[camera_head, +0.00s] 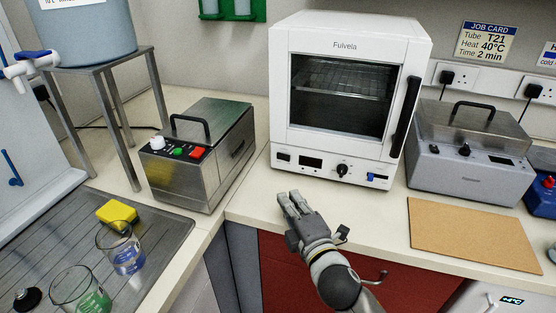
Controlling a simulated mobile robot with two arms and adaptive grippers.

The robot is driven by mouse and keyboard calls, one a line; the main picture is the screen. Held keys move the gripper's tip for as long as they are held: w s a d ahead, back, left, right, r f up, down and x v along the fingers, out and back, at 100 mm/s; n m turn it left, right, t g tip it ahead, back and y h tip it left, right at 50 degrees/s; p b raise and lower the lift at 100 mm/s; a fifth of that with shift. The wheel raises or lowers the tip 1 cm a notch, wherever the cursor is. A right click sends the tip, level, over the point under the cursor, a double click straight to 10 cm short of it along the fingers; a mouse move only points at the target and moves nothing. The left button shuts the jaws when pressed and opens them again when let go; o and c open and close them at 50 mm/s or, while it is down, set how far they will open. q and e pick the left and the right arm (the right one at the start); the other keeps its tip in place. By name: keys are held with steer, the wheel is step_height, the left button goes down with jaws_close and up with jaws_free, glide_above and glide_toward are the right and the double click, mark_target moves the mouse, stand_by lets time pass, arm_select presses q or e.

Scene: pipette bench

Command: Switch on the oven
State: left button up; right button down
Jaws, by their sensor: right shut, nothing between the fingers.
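The white oven (344,95), marked "Fulvela", stands at the back middle of the bench with its glass door shut. Its lower panel holds a dark display (311,162), a black knob (342,169), a blue switch (372,177) and a small dark part at the left end. The display shows no readable digits. My right gripper (290,200) is shut and empty. It is in front of and below the oven's left half, near the bench's front edge, apart from the panel. My left gripper is not in view.
A steel box with red and green buttons (198,155) stands left of the oven. A grey lidded bath (468,150) stands right, behind a brown board (470,235). A drainer (165,240) at the left holds glass beakers and a yellow sponge (116,214). A job card (486,42) hangs on the wall.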

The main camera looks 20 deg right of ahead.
steer(key=shift+s+r, duration=0.1)
steer(key=shift+s, duration=0.1)
steer(key=shift+s+r, duration=0.2)
steer(key=shift+s, duration=0.15)
steer(key=shift+w, duration=0.2)
steer(key=p, duration=0.1)
glide_toward(277, 156)
steer(key=a, duration=0.1)
steer(key=s+a, duration=0.1)
steer(key=shift+s+a+r, duration=0.15)
steer(key=shift+s+a, duration=0.05)
steer(key=shift+a, duration=0.2)
steer(key=w, duration=0.3)
steer(key=shift+a, duration=0.15)
steer(key=shift+w+d+p, duration=0.4)
steer(key=shift+w+d, duration=0.35)
steer(key=shift+w, duration=0.2)
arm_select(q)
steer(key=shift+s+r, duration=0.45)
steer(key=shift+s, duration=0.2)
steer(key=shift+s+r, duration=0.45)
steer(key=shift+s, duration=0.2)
arm_select(e)
steer(key=shift+w+d, duration=0.55)
steer(key=shift+d, duration=0.05)
